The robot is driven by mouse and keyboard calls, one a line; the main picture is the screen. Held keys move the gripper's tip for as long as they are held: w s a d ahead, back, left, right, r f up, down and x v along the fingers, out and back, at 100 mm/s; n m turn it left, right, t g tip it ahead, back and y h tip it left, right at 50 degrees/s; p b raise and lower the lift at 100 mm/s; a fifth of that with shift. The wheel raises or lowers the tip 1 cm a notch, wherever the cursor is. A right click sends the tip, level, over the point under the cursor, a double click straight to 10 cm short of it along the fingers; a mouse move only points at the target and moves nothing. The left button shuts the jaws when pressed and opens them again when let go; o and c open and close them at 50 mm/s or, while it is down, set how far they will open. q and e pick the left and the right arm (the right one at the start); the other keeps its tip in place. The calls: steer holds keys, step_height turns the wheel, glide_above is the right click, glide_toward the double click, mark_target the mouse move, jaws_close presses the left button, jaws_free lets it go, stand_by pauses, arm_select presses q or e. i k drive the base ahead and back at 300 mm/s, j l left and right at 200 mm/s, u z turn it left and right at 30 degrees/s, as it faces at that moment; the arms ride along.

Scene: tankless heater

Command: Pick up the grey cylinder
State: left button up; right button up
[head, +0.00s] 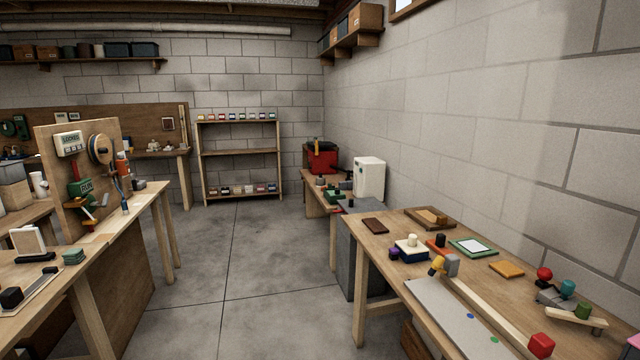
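No grey cylinder can be made out for certain. On the right workbench (385,262), a small grey piece (452,265) with a boxy look sits beside a yellow piece (436,265) at the end of a long wooden strip. A pale, cream-coloured cylinder (412,240) stands on a white and dark blue block (409,254) on the same bench. A whitish cylinder (38,184) stands at the far left. Neither of my grippers is in view.
A left workbench (95,290) carries an upright board with tools. Open concrete floor (235,290) lies between the benches. A shelf rack (240,152) stands at the back wall. A white box-shaped appliance (369,178) and a red machine (321,160) stand on the farther right bench.

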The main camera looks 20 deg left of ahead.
mark_target(320, 180)
steer(key=i+j+u, duration=0.6)
steer(key=i, duration=0.2)
steer(key=i+j+u, duration=0.25)
steer(key=i, duration=0.2)
steer(key=i+u, duration=0.3)
steer(key=i, duration=1.05)
steer(key=i+j+z, duration=0.1)
steer(key=i, duration=0.95)
steer(key=i+j, duration=0.2)
steer(key=i, duration=0.9)
